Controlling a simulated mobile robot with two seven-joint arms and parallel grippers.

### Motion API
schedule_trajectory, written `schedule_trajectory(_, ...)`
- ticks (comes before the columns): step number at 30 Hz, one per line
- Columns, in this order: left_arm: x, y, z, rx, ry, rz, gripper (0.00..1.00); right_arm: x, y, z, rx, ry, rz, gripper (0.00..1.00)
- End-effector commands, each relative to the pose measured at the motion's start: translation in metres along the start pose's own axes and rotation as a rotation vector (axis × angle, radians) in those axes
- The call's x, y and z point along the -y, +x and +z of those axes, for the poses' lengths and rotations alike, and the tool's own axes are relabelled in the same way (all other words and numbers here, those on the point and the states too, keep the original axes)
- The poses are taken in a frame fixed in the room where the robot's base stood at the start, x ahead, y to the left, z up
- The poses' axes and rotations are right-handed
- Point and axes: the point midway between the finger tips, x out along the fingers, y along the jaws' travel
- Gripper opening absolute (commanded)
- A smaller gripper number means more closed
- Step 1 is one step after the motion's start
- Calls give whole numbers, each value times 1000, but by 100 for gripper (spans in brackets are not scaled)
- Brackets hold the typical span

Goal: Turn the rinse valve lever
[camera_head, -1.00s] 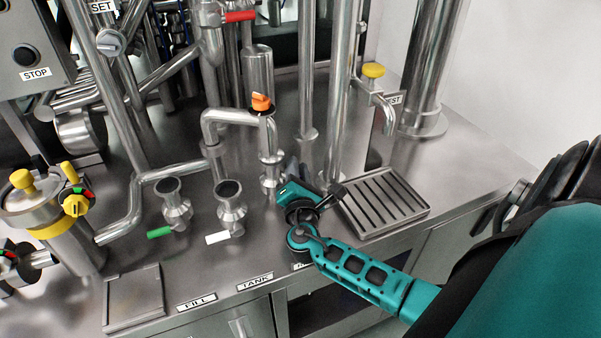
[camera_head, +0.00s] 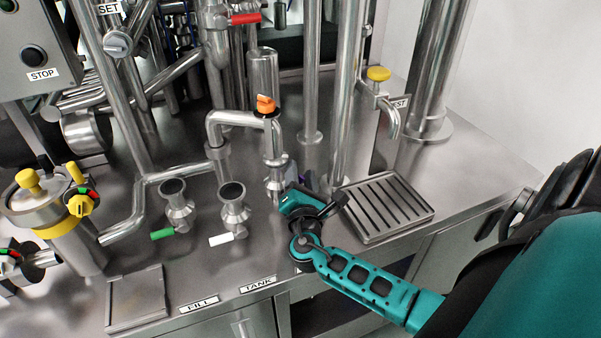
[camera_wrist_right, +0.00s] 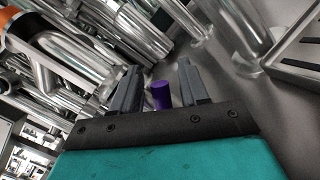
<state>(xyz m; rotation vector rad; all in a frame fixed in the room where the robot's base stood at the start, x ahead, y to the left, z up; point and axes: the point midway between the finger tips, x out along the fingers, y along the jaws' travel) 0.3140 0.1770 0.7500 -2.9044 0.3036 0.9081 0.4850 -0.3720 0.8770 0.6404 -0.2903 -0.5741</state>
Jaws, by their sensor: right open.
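A purple lever handle (camera_wrist_right: 161,95) shows in the right wrist view, standing between the two grey fingers of my right gripper (camera_wrist_right: 160,68). The fingers are apart, with a gap visible on each side of the handle. In the head view my right gripper (camera_head: 302,202) is beside the foot of the steel valve (camera_head: 276,182) under the orange-knobbed pipe. Its teal body hides most of the handle and its fingers there. The label in front of this valve is mostly covered by my arm. My left gripper is not in view.
Valves with a white handle (camera_head: 228,238) and a green handle (camera_head: 165,233) stand to the left, behind labels TANK (camera_head: 258,284) and FILL (camera_head: 199,303). A slotted drain tray (camera_head: 384,207) lies close to the right. An upright steel pipe (camera_head: 348,100) rises behind the gripper.

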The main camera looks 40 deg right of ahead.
Motion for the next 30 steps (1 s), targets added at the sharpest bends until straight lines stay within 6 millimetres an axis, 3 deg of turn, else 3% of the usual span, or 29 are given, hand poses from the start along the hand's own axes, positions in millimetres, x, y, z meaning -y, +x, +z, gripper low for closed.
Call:
schedule_trajectory(9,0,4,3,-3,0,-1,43,2,-69,-2,-5,1,-3,44)
schedule_trajectory(15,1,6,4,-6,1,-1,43,1,-103,-1,-3,0,-3,44)
schedule_trajectory(21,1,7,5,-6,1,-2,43,0,-118,0,-2,1,-3,44)
schedule_trajectory(30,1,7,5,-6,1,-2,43,0,-119,0,-1,0,-2,44)
